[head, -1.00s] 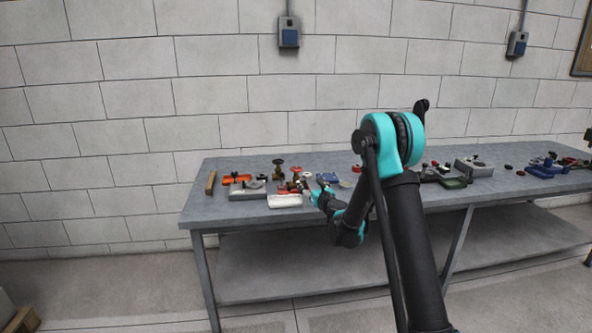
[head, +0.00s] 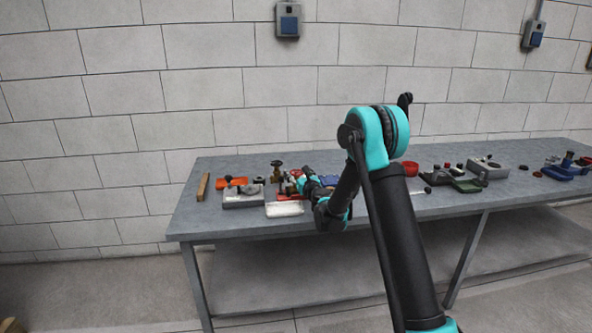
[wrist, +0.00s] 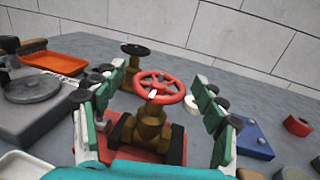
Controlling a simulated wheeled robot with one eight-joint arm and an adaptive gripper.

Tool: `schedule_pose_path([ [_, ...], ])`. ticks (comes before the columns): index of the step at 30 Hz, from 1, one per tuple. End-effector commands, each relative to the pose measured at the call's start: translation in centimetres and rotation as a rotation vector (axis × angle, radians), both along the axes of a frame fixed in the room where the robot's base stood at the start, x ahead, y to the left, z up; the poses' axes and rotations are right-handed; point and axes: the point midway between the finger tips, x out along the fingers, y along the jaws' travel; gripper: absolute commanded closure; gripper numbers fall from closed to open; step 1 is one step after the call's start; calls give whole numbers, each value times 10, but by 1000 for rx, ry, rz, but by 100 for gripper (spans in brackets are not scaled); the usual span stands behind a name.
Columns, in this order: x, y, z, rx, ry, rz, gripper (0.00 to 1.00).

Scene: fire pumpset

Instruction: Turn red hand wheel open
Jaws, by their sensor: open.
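The red hand wheel (wrist: 159,87) sits on top of a brass valve body (wrist: 149,130), which stands on a red base (wrist: 172,150) on the table. In the wrist view my gripper (wrist: 164,92) is open, with one finger on each side of the wheel. Both fingers look apart from the rim. In the head view my arm reaches down to the table and its end (head: 304,182) is small beside the valve; the red wheel there is mostly hidden and hard to tell.
A second valve with a black wheel (wrist: 134,50) stands behind, to the left. A grey fixture (wrist: 38,100) and an orange tray (wrist: 54,63) lie at left. A white tray (head: 284,209) sits in front.

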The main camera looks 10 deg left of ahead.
Motion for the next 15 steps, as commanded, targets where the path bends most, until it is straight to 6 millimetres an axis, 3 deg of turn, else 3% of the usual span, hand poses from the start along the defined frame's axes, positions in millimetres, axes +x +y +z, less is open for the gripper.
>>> schedule_pose_path([
  [9,0,2,0,0,0,0,28],
  [15,0,1,0,0,0,0,53],
])
